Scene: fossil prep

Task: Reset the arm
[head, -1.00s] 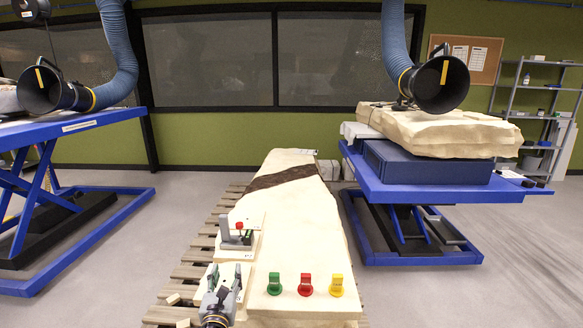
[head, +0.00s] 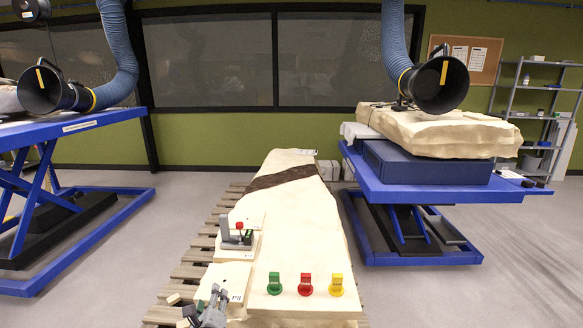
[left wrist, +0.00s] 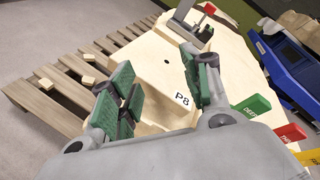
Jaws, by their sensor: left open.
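My left gripper (head: 205,303) is at the bottom edge of the head view, near the front edge of a pale block marked P8 (head: 229,283). Its green-padded jaws (left wrist: 158,88) stand open and empty in the left wrist view, with the P8 block (left wrist: 163,92) behind and between them. A grey clamp-like fixture with a red-tipped handle (head: 239,227) sits on another pale block behind P8. It also shows at the top of the left wrist view (left wrist: 190,34), beyond the jaws. My right gripper is in neither view.
Green (head: 274,284), red (head: 305,285) and yellow (head: 336,285) tags stand on the long pale slab (head: 295,230), right of the gripper. The slab lies on a slatted wooden pallet (head: 193,272) with small loose pieces.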

